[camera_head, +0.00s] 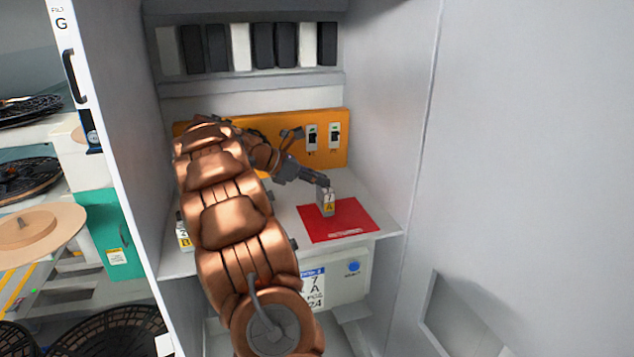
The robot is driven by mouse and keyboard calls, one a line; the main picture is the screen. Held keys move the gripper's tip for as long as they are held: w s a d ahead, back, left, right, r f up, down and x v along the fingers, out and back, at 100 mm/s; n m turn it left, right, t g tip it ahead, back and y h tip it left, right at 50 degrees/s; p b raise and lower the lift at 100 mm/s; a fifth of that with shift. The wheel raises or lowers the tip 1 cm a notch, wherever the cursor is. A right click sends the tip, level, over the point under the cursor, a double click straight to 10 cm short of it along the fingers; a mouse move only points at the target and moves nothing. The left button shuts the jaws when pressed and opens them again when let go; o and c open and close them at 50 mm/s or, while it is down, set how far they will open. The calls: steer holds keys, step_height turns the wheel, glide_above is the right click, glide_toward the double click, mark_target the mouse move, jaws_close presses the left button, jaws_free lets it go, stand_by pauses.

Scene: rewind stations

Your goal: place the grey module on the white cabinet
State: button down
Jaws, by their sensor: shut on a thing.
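The grey module (326,205), with a yellow label marked A, is upright at the upper left part of a red mat (352,224). My gripper (325,187) is shut on its top end. I cannot tell whether the module's base touches the mat or hangs just above it. The mat lies on the pale shelf (388,221) inside a tall white cabinet (130,140) with an open front. My copper arm reaches in from the front and hides much of the shelf's left and middle.
Another module (184,233), with a yellow label marked B, is partly hidden at the shelf's left. An orange panel (290,150) with switches stands behind. A row of dark and white blocks (262,45) is above. A white box (345,278) with a blue button sits below the shelf.

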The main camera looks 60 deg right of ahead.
steer(key=shift+f, duration=0.6)
steer(key=shift+f, duration=0.15)
steer(key=c, duration=1.2)
jaws_free()
steer(key=b+v, duration=0.2)
steer(key=v, duration=1)
